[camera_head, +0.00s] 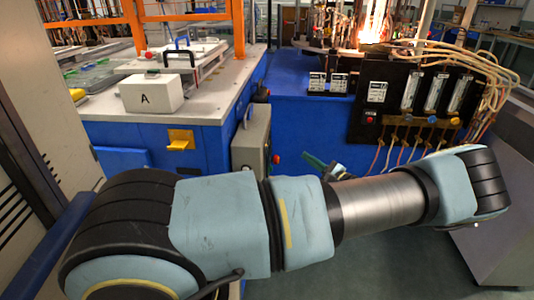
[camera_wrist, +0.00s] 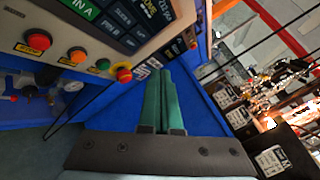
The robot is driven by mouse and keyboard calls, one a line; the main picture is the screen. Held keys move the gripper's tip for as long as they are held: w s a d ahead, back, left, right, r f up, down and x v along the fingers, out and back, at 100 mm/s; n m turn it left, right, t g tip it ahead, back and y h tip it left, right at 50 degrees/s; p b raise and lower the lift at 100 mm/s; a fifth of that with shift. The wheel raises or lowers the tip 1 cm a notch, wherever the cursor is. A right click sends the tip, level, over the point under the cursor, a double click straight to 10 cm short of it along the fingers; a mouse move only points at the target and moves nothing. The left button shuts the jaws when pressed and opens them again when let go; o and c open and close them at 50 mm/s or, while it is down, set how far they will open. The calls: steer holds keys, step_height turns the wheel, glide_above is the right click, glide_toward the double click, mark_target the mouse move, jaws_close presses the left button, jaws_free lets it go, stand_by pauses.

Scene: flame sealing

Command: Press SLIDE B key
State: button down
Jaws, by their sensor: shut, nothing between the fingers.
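The control panel's dark keypad (camera_wrist: 125,28) is at the top left in the wrist view, tilted and cut off by the frame edge. A green key (camera_wrist: 84,8) with "IN A" lettering shows at its edge. The other keys are dark with small pale print, and I cannot tell which one is SLIDE B. My gripper (camera_wrist: 160,74) is shut and empty, its green fingertips to the right of and below the keypad, apart from it in the picture. In the head view my gripper (camera_head: 318,162) shows beside the grey control box (camera_head: 251,144), partly hidden by my arm.
Below the keypad are a red button (camera_wrist: 38,40), an orange button (camera_wrist: 77,55) and a red knob with a yellow collar (camera_wrist: 122,73). A lit flame (camera_head: 374,22) burns at the back. Hoses and flow meters (camera_head: 436,92) stand to the right.

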steer(key=w+a+p, duration=0.1)
steer(key=a+p, duration=0.3)
steer(key=a, duration=0.4)
steer(key=shift+w+a, duration=0.3)
steer(key=shift+a, duration=0.05)
steer(key=shift+a, duration=0.1)
stand_by(1.9)
steer(key=shift+w+a, duration=0.1)
steer(key=shift+a, duration=0.2)
